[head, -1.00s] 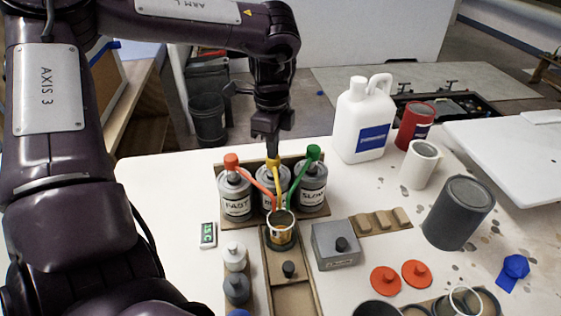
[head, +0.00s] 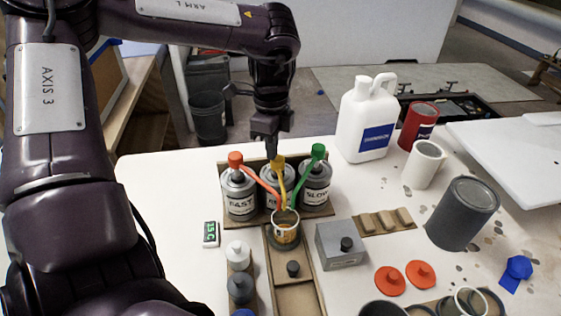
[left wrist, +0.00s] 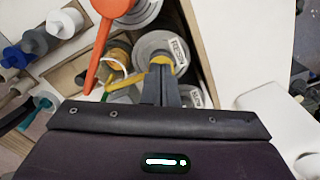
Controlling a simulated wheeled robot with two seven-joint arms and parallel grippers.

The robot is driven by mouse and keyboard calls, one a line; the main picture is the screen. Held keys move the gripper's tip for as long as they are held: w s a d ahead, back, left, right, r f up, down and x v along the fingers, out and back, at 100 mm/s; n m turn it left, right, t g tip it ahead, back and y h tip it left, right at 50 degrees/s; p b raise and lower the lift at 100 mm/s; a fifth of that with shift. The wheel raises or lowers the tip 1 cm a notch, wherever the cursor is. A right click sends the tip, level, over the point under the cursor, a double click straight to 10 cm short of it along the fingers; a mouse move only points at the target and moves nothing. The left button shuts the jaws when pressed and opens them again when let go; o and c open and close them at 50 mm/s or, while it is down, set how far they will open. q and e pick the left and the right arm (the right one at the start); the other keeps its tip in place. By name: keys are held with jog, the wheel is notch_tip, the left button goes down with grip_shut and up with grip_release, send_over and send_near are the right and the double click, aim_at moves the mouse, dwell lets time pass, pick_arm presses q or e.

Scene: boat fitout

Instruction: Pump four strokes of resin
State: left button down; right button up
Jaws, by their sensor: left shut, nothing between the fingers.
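The resin can with the yellow pump (head: 277,170) stands in the middle of a wooden holder, between the FAST can with the red pump (head: 239,193) and the SLOW can with the green pump (head: 316,180). My left gripper (head: 271,152) is shut and empty, its fingertips at the top of the yellow pump head. In the left wrist view the fingers (left wrist: 161,90) sit over the yellow pump head, beside the RESIN label (left wrist: 180,50). A cup (head: 285,229) with amber contents stands below the three spouts. My right gripper is not in view.
A grey box with a black knob (head: 341,244) is right of the cup. A white jug (head: 366,120), grey tin (head: 462,213) and red lids (head: 420,274) stand further right. A small display (head: 211,234) lies left.

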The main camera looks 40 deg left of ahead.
pick_arm(q)
jog(key=shift+w+d+r+p, duration=0.35)
jog(key=shift+d+r+p, duration=0.25)
jog(key=shift+r+p, duration=0.7)
jog(key=shift+r, duration=0.2)
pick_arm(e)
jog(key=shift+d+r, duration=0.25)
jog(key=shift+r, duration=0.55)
pick_arm(q)
jog(key=shift+f, duration=0.15)
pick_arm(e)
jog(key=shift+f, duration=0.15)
